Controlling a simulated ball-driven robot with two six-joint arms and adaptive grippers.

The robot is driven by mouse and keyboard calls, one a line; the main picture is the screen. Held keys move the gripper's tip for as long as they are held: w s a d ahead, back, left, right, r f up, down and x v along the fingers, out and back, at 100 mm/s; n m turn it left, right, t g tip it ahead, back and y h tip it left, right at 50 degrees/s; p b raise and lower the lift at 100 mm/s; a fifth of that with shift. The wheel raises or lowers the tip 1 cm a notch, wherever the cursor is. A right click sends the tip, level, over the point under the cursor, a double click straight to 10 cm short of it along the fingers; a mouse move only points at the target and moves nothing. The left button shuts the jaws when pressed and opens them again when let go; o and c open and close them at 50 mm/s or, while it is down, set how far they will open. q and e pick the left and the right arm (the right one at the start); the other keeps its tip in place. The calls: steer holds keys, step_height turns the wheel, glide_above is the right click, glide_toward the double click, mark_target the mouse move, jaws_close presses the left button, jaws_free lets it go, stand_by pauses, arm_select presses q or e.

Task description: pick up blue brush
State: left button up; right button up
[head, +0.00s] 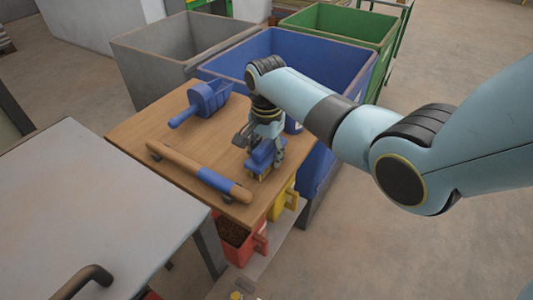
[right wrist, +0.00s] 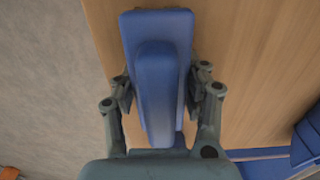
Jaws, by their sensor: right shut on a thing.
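The blue brush (head: 262,155) is at the right part of the wooden tabletop (head: 160,182), near its edge, with pale bristles just showing below. My right gripper (head: 265,145) comes down over it from above. In the right wrist view the blue brush (right wrist: 157,70) lies between the two fingers of my right gripper (right wrist: 160,95), which is shut on it. Whether the bristles still touch the tabletop I cannot tell. My left gripper is not in view.
A blue scoop (head: 205,99) and a wooden bar with a blue band (head: 190,168) lie on the tabletop. Grey (head: 140,65), blue (head: 335,55) and green (head: 375,28) bins stand behind. Red (head: 238,240) and yellow (head: 286,200) containers sit below the front edge. A grey table (head: 60,200) is at left.

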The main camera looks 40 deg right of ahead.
jaws_close()
steer(key=shift+r, duration=0.1)
